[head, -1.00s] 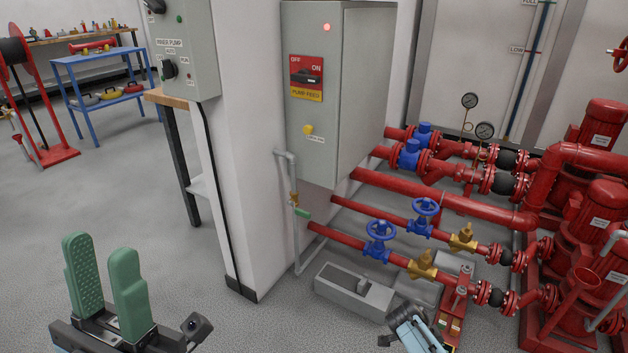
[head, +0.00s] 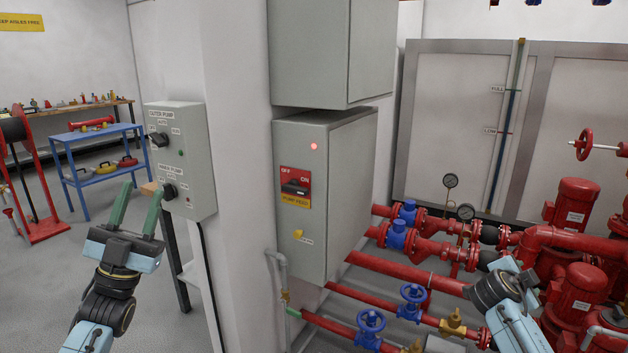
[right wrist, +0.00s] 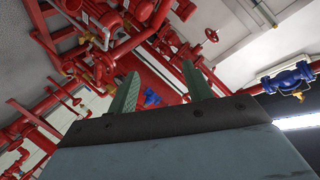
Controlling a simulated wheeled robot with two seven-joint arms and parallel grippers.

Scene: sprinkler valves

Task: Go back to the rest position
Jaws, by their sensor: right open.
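My left gripper (head: 139,188) is raised at the left of the head view, with its two green fingers apart and nothing between them. It shows in front of the left control box and the blue cart. My right arm (head: 505,305) reaches up at the lower right of the head view, in front of the red pipes; its fingertips cannot be made out there. In the right wrist view the right gripper (right wrist: 160,69) has its green fingers apart and empty, with red pipework beyond.
A grey pump-feed cabinet (head: 325,190) and a pump control box (head: 182,160) hang on the white pillar (head: 240,240). Blue handwheels (head: 412,293) sit on red pipes beside red pumps (head: 578,200).

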